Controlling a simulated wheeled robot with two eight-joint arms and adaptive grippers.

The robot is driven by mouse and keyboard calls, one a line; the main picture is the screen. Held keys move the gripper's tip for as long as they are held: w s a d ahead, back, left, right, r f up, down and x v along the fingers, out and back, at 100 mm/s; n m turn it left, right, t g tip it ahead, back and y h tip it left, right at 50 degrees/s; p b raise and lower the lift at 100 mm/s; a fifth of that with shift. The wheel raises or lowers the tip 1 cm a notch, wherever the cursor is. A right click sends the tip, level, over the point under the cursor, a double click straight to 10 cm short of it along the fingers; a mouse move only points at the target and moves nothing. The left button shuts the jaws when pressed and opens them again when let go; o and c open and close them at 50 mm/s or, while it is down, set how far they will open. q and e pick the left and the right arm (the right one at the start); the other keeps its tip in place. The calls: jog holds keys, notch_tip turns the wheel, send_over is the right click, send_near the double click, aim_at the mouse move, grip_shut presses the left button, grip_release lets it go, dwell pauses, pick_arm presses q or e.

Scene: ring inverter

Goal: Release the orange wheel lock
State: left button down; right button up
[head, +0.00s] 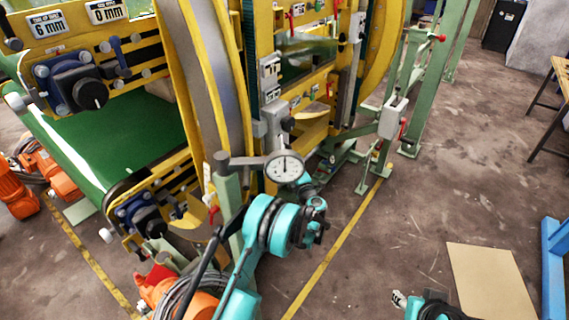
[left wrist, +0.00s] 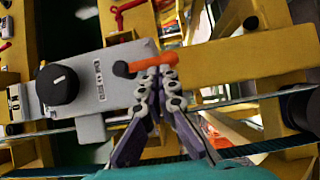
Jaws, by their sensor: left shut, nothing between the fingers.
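The orange wheel lock shows in the left wrist view as an orange lever (left wrist: 160,63) sticking out to the right from a grey box (left wrist: 110,88) with a black knob. My left gripper (left wrist: 165,76) is shut and empty, its fingertips together just below the lever; I cannot tell if they touch it. In the head view my left arm's teal wrist (head: 272,225) is below the dial gauge, and its fingers cannot be made out. The lever cannot be made out there either. A part of my right arm with what looks like its gripper (head: 399,298) shows at the bottom edge.
A round dial gauge (head: 285,167) stands just above my left wrist in the head view. The yellow machine frame (head: 185,70) rises behind it. A green post (head: 425,85) stands at the right. Floor to the right is mostly open, with a tan board (head: 490,280) lying on it.

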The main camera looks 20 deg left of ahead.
pick_arm(q)
jog(key=shift+s+r, duration=0.1)
jog(key=shift+r, duration=0.1)
pick_arm(e)
jog(key=shift+s, duration=0.15)
pick_arm(q)
jog(key=shift+w+d+f+n+t+y, duration=0.1)
jog(key=shift+w+f+n+t+y, duration=0.15)
jog(key=shift+n, duration=0.25)
jog(key=shift+w+d+f+n+t+y, duration=0.15)
jog(key=shift+n+y, duration=0.1)
jog(key=shift+n, duration=0.25)
pick_arm(e)
jog(key=shift+w+a, duration=0.1)
jog(key=shift+w, duration=0.5)
